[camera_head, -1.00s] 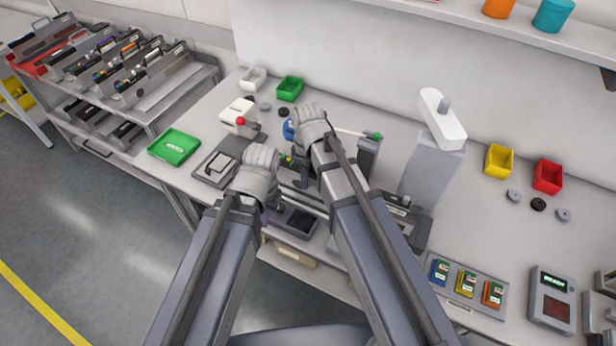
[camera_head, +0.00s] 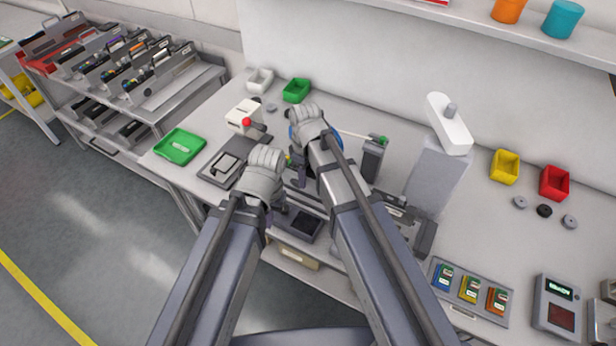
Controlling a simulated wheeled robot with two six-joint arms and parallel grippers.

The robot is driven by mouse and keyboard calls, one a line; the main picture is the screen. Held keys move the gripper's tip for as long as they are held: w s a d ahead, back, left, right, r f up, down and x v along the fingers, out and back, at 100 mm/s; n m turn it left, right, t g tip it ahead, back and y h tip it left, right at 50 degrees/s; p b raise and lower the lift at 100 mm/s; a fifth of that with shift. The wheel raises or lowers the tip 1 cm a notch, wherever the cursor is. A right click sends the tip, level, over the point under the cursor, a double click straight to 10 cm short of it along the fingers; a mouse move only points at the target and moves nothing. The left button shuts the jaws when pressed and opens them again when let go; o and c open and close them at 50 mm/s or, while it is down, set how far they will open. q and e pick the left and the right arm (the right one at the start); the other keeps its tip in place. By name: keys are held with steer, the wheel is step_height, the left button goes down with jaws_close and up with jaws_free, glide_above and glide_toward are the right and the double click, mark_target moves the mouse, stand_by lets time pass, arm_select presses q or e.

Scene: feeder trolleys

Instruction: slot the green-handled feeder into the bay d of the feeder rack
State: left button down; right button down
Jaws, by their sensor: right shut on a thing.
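My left gripper (camera_head: 284,204) is at the front edge of the workbench, beside a dark fixture. Its jaws are mostly hidden by its own wrist. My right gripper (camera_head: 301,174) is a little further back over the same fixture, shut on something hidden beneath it. A small green patch (camera_head: 289,160) shows between the two wrists; I cannot tell if it is the feeder's green handle. A thin rod with a green end (camera_head: 383,140) lies above a dark block, right of my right gripper. A rack (camera_head: 205,80) with several feeders stands at the upper left; its bay letters are unreadable.
A green tray (camera_head: 180,146) and a white device with a red knob (camera_head: 246,122) are on the bench, left of my grippers. A tall grey column (camera_head: 436,178) stands to the right. Yellow (camera_head: 505,167) and red (camera_head: 554,183) bins sit at the back right.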

steer(key=shift+w+a, duration=0.1)
steer(key=shift+a, duration=0.05)
steer(key=c, duration=0.6)
jaws_free()
steer(key=shift+o, duration=0.2)
step_height(320, 180, up, 8)
steer(key=p, duration=0.8)
